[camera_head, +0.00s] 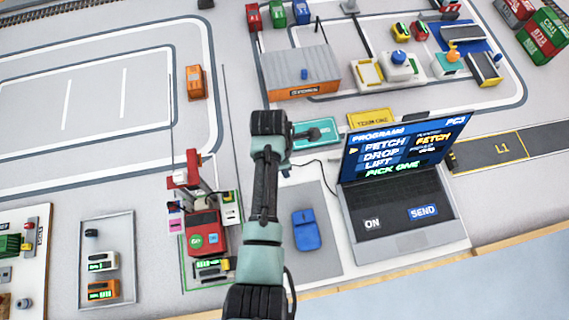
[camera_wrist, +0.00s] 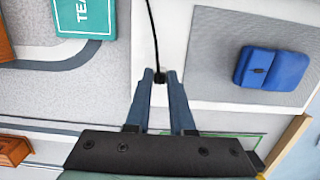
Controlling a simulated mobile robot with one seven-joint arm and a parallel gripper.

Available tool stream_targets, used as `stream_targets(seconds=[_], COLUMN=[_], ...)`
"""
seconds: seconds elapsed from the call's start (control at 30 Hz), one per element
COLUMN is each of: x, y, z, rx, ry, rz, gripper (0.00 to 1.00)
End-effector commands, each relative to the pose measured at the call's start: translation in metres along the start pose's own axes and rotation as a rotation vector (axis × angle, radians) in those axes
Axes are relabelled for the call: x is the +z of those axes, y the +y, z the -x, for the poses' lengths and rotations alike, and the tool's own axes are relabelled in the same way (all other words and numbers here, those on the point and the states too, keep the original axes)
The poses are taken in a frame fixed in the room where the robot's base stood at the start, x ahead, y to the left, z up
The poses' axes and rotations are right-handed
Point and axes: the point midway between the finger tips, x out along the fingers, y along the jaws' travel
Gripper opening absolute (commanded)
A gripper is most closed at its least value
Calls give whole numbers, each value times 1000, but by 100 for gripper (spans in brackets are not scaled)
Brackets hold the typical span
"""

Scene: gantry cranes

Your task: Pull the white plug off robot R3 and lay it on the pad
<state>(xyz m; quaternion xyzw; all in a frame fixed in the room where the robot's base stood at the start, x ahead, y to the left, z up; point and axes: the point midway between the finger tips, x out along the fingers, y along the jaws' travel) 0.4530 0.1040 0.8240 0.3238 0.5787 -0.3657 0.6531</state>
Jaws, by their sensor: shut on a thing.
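My gripper (camera_wrist: 160,76) is shut on the small dark end of a thin black cable (camera_wrist: 153,35). No white shows on this end; the fingers hide part of it. In the head view my gripper (camera_head: 287,166) is left of the laptop, and the cable (camera_head: 318,163) runs from it toward the laptop. A grey pad (camera_head: 322,262) lies below and right of my gripper, with a blue mouse (camera_head: 306,229) on it. A red machine (camera_head: 203,222) with a green button stands to the lower left. I cannot read any R3 label.
The open laptop (camera_head: 400,205) stands at the right. A teal plate (camera_head: 325,142) and a yellow plate (camera_head: 370,118) lie behind my gripper. A grey-roofed building (camera_head: 300,68) stands farther back. A tray (camera_head: 107,250) with small devices is at the left.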

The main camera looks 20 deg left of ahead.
Motion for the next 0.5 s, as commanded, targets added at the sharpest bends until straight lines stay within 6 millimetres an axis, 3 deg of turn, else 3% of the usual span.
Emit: stream_targets(seconds=[0.5], x=[-1], y=[0], z=[-7], rx=[0], ry=[0], rz=[0], gripper=[0])
